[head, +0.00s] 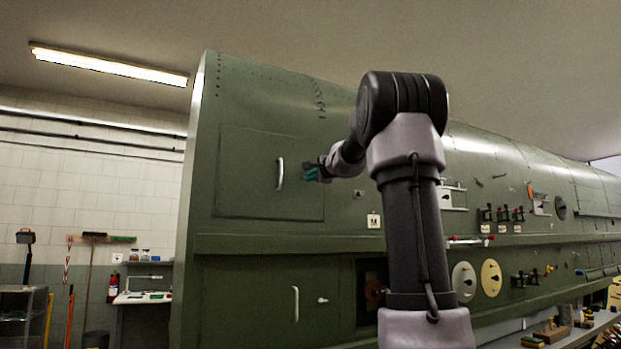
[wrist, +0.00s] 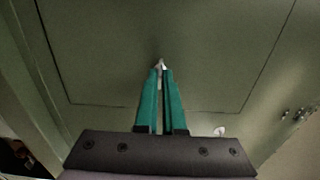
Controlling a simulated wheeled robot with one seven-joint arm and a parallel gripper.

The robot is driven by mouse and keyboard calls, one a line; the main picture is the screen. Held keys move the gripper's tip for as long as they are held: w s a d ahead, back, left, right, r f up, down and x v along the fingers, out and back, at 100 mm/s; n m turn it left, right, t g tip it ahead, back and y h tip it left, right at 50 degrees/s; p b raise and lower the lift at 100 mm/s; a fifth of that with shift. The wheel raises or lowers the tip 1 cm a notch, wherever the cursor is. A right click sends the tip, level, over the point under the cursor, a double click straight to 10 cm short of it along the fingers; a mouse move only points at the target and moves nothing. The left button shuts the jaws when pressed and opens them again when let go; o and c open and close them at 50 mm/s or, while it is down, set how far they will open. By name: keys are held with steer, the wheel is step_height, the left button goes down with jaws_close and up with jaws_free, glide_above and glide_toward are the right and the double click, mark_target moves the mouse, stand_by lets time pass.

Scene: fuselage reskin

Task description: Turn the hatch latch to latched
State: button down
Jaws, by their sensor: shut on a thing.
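The hatch (head: 245,190) is a green rectangular panel in the fuselage side, with a pale upright handle (head: 280,173). It looks closed, flush with the skin. My gripper (head: 312,173) is at the hatch's right side, right of the handle. In the wrist view its teal fingers (wrist: 160,72) are close together, shut on a small pale metal piece, the hatch latch (wrist: 159,63), at their tips. The hatch face (wrist: 110,45) fills much of that view. Most of the latch is hidden by the fingers, so I cannot tell its angle.
A lower green door (head: 250,300) has its own handle (head: 295,303) and a small pale knob (head: 322,300). An "M" placard (head: 374,221) is right of the hatch. Several fittings line the fuselage farther right. A workbench (head: 142,298) and wall tools stand at the left.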

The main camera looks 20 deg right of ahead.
steer(key=c, duration=1)
jaws_free()
steer(key=shift+s, duration=0.15)
steer(key=s, duration=1)
steer(key=shift+s+d, duration=0.25)
